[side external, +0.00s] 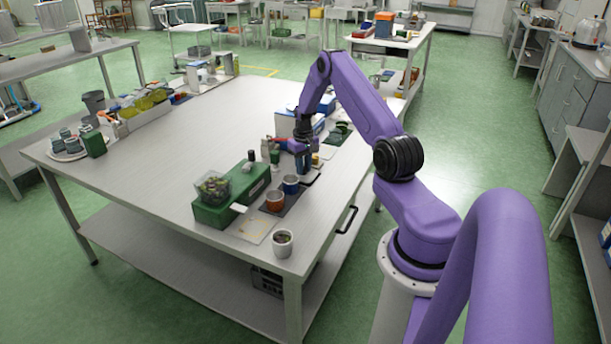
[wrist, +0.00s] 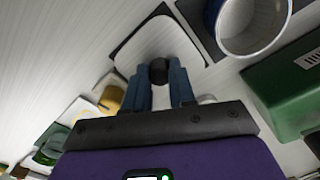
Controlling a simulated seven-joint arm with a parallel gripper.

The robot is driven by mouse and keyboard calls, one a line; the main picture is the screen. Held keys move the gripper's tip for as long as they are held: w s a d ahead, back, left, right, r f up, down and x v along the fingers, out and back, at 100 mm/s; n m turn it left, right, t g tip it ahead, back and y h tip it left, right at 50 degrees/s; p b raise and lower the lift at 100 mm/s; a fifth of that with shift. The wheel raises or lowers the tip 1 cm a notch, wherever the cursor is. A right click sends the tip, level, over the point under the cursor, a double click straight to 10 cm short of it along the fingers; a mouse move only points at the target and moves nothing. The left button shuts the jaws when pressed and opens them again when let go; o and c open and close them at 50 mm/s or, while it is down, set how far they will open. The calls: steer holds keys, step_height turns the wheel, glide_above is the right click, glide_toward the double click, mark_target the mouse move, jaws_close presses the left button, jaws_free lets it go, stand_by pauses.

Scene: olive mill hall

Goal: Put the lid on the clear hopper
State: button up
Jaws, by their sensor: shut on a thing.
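The clear hopper (side external: 213,187) is a see-through open-topped bin with green and dark contents, on the near end of a long green box (side external: 230,203). In the side view my gripper (side external: 303,158) is beyond and to the right of the hopper, low over the table; the lid is hard to make out there. I cannot tell whether the lid touches the table.
A blue cup (side external: 290,184) and a copper-coloured cup (side external: 275,201) stand between my gripper and the table's near end. A white cup (side external: 283,243) is at the near corner. Small bottles and boxes crowd around my gripper. The table's middle (side external: 190,140) is clear.

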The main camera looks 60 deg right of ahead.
steer(key=shift+r, duration=0.1)
steer(key=shift+r, duration=3.25)
steer(key=shift+r, duration=0.15)
step_height(320, 180, up, 16)
steer(key=w+a, duration=0.5)
steer(key=a, duration=0.5)
steer(key=w+a, duration=0.4)
steer(key=a, duration=0.5)
steer(key=w+a, duration=0.5)
steer(key=a, duration=0.5)
step_height(320, 180, down, 9)
steer(key=shift+a, duration=0.35)
